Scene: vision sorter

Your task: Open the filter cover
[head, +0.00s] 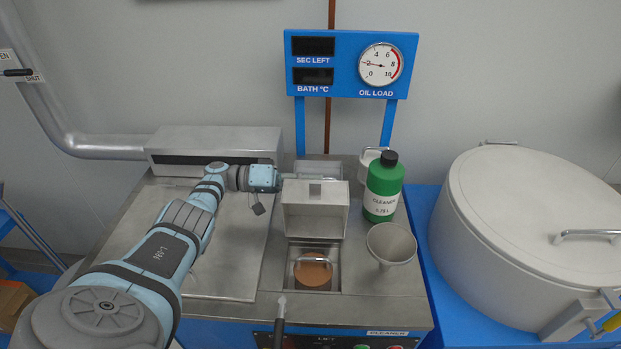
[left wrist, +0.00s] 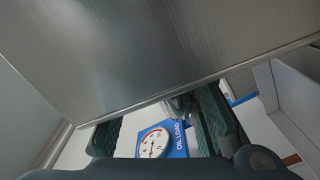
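The filter cover (head: 315,212) is a box-like grey metal lid, standing raised at the back of a square opening. Below it the opening (head: 336,281) is uncovered and shows a round brown disc (head: 313,274) with a metal handle across it. My left gripper (head: 282,178) is at the cover's upper left corner, its fingertips partly hidden there. In the left wrist view the two fingers of the gripper (left wrist: 160,128) stand apart, with a flat metal panel (left wrist: 150,55) close across them. I cannot tell whether they touch it. My right gripper is not in view.
A green cleaner bottle (head: 384,188) and a grey funnel (head: 391,245) stand right of the cover. A blue display stand with a gauge (head: 381,64) rises behind. A large lidded drum (head: 530,225) is at the right. The flat metal worktop (head: 235,250) left of the opening is clear.

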